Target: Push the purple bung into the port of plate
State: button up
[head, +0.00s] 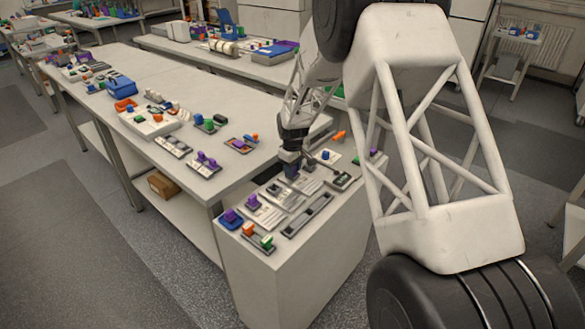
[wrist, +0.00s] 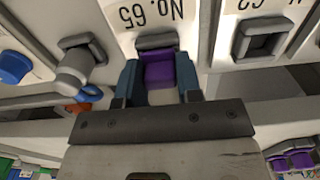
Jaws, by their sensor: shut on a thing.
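In the wrist view, my gripper (wrist: 160,85) is shut on the purple bung (wrist: 160,70), one finger on each side of it. The bung's far end is at the dark-edged port (wrist: 157,42) of a white plate (wrist: 125,14), whose upside-down label seems to read No. 65. I cannot tell whether the bung is inside the port or only against it. In the head view, my gripper (head: 291,168) is low over the plates on the near bench end; the held bung is not clear there.
A neighbouring plate with an open square port (wrist: 262,40) is on the right in the wrist view. A grey knob (wrist: 80,68) stands close on the left, beside a blue round part (wrist: 14,67). Other purple pieces (head: 230,215) sit at the bench's front left.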

jog(key=o, duration=1)
jog(key=shift+c, duration=0.2)
jog(key=shift+r, duration=3.9)
